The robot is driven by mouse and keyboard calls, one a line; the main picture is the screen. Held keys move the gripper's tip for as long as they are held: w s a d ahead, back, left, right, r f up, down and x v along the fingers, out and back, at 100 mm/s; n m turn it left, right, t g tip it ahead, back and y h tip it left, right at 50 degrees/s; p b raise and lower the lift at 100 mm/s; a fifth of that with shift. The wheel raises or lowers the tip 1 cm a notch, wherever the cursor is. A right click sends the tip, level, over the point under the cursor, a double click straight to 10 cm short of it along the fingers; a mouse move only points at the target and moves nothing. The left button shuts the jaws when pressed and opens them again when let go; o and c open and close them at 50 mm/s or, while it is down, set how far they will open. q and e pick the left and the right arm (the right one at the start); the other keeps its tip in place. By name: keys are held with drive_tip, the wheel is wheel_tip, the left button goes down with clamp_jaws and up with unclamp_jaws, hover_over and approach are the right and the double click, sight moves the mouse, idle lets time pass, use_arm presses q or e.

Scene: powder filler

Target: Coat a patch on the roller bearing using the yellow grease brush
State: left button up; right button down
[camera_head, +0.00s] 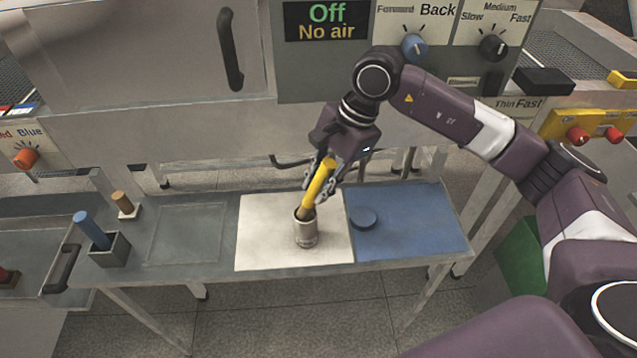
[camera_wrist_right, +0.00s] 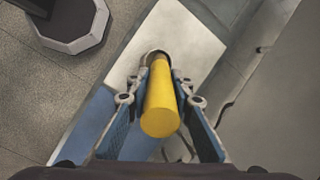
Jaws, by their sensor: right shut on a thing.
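The yellow-handled brush (camera_head: 320,182) is held tilted in my right gripper (camera_head: 325,184), its lower brown end at the mouth of a small metal cylinder (camera_head: 306,235). How far the end goes inside is hidden. The cylinder stands upright on a white mat (camera_head: 255,240); I cannot tell for certain whether it is the bearing or a grease pot. In the right wrist view the yellow handle (camera_wrist_right: 161,103) lies between both fingers, with the cylinder rim and white mat beyond. My left gripper is not in view.
A blue mat (camera_head: 425,225) with a dark blue disc (camera_head: 363,217) lies right of the white mat. A blue-handled tool (camera_head: 91,229) stands in a dark holder (camera_head: 110,254) at left, near a wooden peg (camera_head: 122,202). The machine panel (camera_head: 330,85) rises behind the table.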

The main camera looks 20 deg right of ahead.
sight(319, 169)
drive_tip(key=shift+f+b, duration=0.5)
drive_tip(key=shift+b, duration=0.05)
idle(0.5)
drive_tip(key=shift+s+f+b, duration=0.15)
drive_tip(key=shift+b, duration=0.2)
idle(1.7)
wheel_tip(319, 169, up, 2)
drive_tip(key=shift+r+p, duration=0.1)
drive_tip(key=shift+p, duration=0.4)
drive_tip(key=shift+r+p, duration=1.15)
drive_tip(key=shift+r, duration=1.35)
